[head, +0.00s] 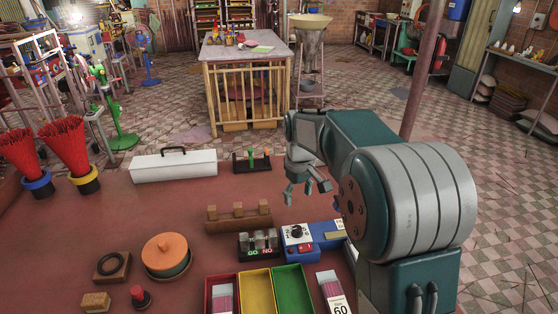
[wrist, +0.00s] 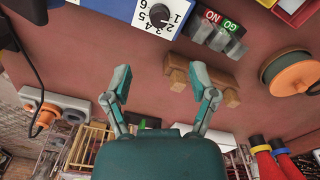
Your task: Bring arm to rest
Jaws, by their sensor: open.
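My gripper (head: 308,190) hangs at the end of my folded arm, above the right part of the red-brown table (head: 190,205) in the head view. In the wrist view my gripper (wrist: 160,85) shows two teal and grey fingers spread apart with nothing between them. The fingers are clear of the things on the table. A blue and white dial box (head: 297,235) stands below and in front of the gripper; its numbered dial (wrist: 159,16) shows at the top of the wrist view. A wooden notched block (head: 238,218) lies to the left of the gripper.
A GO/NO switch box (head: 258,243) sits beside the dial box. Red, yellow (head: 257,290) and green (head: 292,289) trays line the near edge. An orange-lidded round pot (head: 166,254) stands left. A white toolbox (head: 174,165) lies at the back. The table's middle left is bare.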

